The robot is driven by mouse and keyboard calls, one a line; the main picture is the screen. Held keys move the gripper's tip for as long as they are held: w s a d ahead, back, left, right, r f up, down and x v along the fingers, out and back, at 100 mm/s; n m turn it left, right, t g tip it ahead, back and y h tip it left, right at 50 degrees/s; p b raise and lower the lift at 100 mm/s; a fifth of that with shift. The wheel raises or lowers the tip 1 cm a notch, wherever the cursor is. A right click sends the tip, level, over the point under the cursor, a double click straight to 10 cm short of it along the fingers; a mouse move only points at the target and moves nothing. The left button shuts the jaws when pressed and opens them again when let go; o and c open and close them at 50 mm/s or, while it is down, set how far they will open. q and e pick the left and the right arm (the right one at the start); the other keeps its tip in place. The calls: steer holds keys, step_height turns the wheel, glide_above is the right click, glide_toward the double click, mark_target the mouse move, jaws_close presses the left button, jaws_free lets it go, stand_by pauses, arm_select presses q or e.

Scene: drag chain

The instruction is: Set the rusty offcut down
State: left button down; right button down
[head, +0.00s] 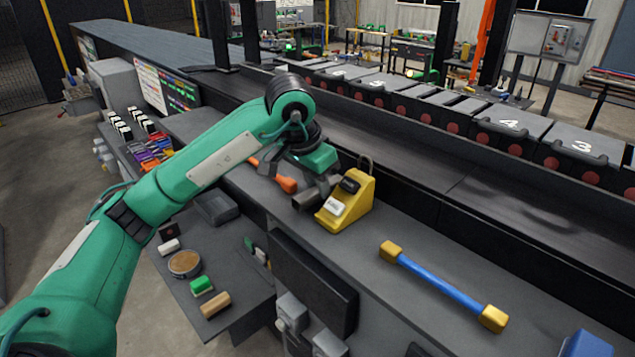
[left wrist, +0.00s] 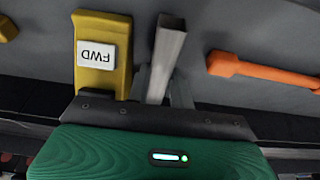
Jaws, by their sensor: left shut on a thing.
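My left gripper (head: 318,188) is low over the grey workbench, beside a yellow wedge-shaped block. It is shut on the offcut (left wrist: 169,42), a short length of square tube. The offcut looks plain grey here; I see no clear rust on it. In the left wrist view it sticks out from between the fingers (left wrist: 167,92), and its far end is over the bench. In the head view the offcut's end (head: 304,201) shows dark beside the block. I cannot tell whether it touches the bench. My right gripper is not in view.
The yellow block (head: 352,200) with a white FWD label stands close to the gripper. An orange tool (head: 286,183) lies on its other side. A blue bar (head: 440,282) with yellow ends lies farther right. The bench (head: 390,220) is bare between block and bar. A dark conveyor (head: 440,165) runs behind.

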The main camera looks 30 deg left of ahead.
arm_select(q)
steer(key=shift+f, duration=0.3)
steer(key=shift+f, duration=0.1)
steer(key=c, duration=1.5)
jaws_free()
